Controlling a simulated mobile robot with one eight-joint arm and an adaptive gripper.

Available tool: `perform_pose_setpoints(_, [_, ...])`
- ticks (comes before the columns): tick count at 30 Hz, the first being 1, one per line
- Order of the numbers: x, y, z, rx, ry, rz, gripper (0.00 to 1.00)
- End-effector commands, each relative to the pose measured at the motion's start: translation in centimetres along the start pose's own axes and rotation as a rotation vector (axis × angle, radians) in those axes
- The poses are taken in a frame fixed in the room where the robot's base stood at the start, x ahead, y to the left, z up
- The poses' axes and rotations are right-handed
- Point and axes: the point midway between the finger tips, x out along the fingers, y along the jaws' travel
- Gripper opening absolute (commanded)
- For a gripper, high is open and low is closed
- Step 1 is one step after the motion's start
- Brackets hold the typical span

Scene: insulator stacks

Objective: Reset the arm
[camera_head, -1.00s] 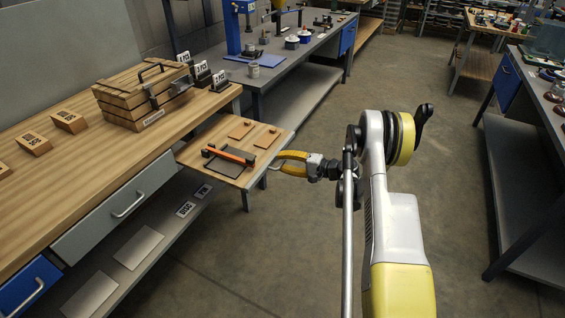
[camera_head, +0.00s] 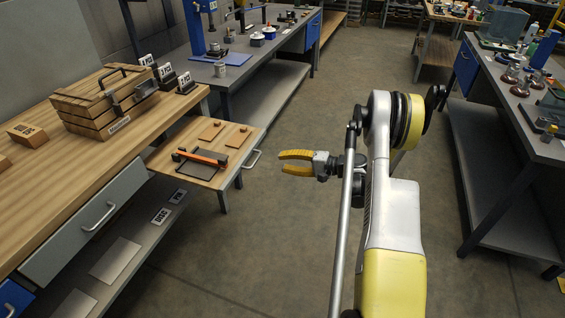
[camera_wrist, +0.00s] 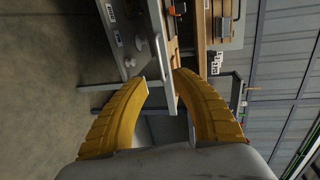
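In the wrist view, my gripper (camera_wrist: 161,80) also shows spread and empty.
A wooden crate (camera_head: 85,117) stands on the wooden workbench (camera_head: 70,178) at left. A grey bench (camera_head: 235,72) stands behind and another table (camera_head: 500,105) at right. The floor (camera_head: 330,70) between them is clear.

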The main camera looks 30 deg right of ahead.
Motion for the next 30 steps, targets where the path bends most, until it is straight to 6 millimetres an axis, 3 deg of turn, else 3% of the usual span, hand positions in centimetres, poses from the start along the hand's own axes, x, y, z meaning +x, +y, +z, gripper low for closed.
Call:
perform_pose_setpoints(11, [0.3, -0.5, 0.1, -0.003, -0.003, 0.01, 0.32])
perform_pose_setpoints(16, [2.2, -4.6, 1.6, -0.04, -0.026, 0.106, 0.32])
perform_pose_setpoints(23, [4.7, -12.7, 7.9, -0.167, -0.07, 0.335, 0.32])
perform_pose_setpoints(30, [3.6, -18.6, 16.9, -0.357, -0.105, 0.552, 0.32])
